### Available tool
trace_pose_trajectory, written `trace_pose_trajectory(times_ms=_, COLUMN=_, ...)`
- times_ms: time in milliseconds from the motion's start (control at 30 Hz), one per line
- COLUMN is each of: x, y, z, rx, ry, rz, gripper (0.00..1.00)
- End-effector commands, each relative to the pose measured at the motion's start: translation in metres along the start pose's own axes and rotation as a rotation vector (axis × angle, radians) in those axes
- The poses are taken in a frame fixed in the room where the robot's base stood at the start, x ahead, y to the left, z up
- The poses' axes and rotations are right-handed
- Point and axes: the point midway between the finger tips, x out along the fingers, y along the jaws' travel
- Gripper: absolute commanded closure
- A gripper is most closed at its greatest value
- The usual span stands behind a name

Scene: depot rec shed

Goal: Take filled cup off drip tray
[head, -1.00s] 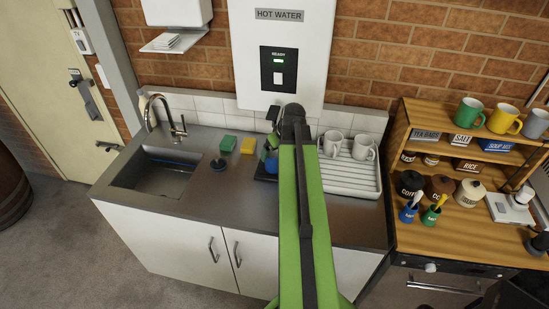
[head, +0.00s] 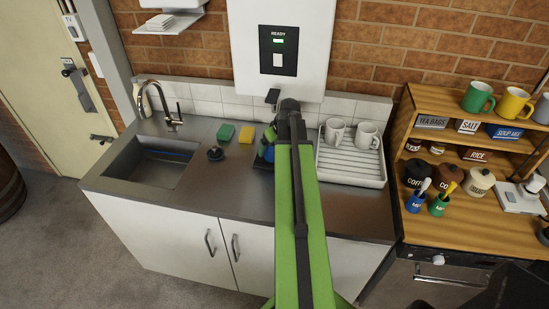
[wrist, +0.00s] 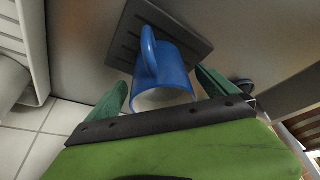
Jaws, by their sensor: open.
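A blue cup (wrist: 172,72) stands at the dark slotted drip tray (wrist: 130,38) in the wrist view. Its handle is toward the upper left and its pale inside shows; I cannot tell what it holds. My gripper (wrist: 161,80) is open, with one green finger on each side of the cup. I cannot tell whether either finger touches it. In the head view my arm hides most of the cup (head: 268,153) and part of the drip tray (head: 260,163), below the hot water unit (head: 302,60).
A white draining rack (head: 350,172) with two white mugs stands right of my arm. A yellow sponge (head: 247,134), a green sponge (head: 222,133) and a dark plug (head: 215,153) lie left, beside the sink (head: 150,165). The counter front (head: 235,200) is clear.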

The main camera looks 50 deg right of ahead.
Motion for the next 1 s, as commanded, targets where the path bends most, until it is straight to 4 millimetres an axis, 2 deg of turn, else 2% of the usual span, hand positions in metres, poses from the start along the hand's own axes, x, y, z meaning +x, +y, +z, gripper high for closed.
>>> trace_pose_trajectory(times_ms=167, x=-0.0004, y=0.0003, z=-0.0003, rx=0.0, ry=0.0, rz=0.0, gripper=0.02)
trace_pose_trajectory(times_ms=200, x=-0.0004, y=0.0003, z=-0.0003, rx=0.0, ry=0.0, rz=0.001, gripper=0.05)
trace_pose_trajectory(times_ms=900, x=-0.0006, y=0.0013, z=0.0004, rx=0.001, ry=0.0, rz=0.001, gripper=0.96)
trace_pose_trajectory(times_ms=933, x=-0.0006, y=0.0013, z=0.0004, rx=0.001, ry=0.0, rz=0.001, gripper=1.0)
trace_pose_trajectory(times_ms=1000, x=-0.0008, y=0.0014, z=0.0002, rx=0.001, ry=0.0, rz=0.001, gripper=1.0)
